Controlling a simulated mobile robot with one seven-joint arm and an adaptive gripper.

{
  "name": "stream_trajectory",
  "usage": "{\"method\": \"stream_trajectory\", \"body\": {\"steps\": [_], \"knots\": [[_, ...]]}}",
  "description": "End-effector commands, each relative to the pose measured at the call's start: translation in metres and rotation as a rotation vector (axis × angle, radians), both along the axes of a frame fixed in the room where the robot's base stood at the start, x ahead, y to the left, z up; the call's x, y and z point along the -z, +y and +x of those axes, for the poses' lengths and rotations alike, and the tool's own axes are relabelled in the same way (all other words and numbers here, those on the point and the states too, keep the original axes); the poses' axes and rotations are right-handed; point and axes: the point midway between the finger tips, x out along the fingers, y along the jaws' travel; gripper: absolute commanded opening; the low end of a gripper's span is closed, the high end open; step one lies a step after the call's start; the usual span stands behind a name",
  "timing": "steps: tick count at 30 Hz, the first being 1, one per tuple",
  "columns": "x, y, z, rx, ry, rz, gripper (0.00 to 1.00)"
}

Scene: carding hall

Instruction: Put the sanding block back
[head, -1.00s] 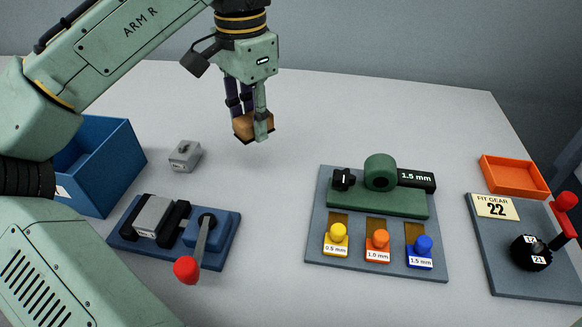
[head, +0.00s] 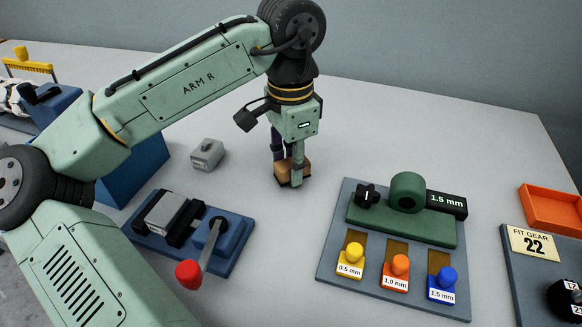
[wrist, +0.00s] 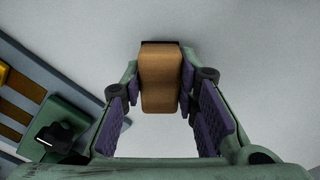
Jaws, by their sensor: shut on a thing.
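The sanding block, a tan-brown block with a dark underside (head: 291,172), is between the fingers of my gripper (head: 288,181) in the middle of the head view. My gripper is shut on it. In the wrist view the block (wrist: 160,80) sits between the two purple finger pads, its far end sticking out past the tips. It is over bare tabletop, right of a small grey block (head: 207,153). I cannot tell whether its underside touches the table.
A blue vise-like fixture (head: 232,240) with a red-knobbed lever is at front left, beside a blue bin (head: 135,170). A gauge board (head: 335,262) with yellow, orange and blue knobs is at right. An orange tray (head: 552,208) and gear board (head: 513,262) lie farther right.

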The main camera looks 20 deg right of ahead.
Motion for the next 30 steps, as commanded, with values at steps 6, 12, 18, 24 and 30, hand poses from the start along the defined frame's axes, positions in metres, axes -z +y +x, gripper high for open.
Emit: {"method": "stream_trajectory", "body": {"steps": [6, 12, 18, 24, 30], "knots": [[0.0129, 0.0000, 0.0000, 0.001, 0.000, 0.000, 0.02], [0.0152, -0.0002, -0.0002, 0.001, 0.001, -0.001, 0.02], [0.0155, -0.0001, -0.0001, 0.001, 0.000, 0.000, 0.38], [0.0154, -0.0001, -0.0001, 0.001, 0.000, 0.000, 0.48], [0.0152, -0.0001, -0.0001, 0.001, 0.000, 0.000, 0.48]]}}
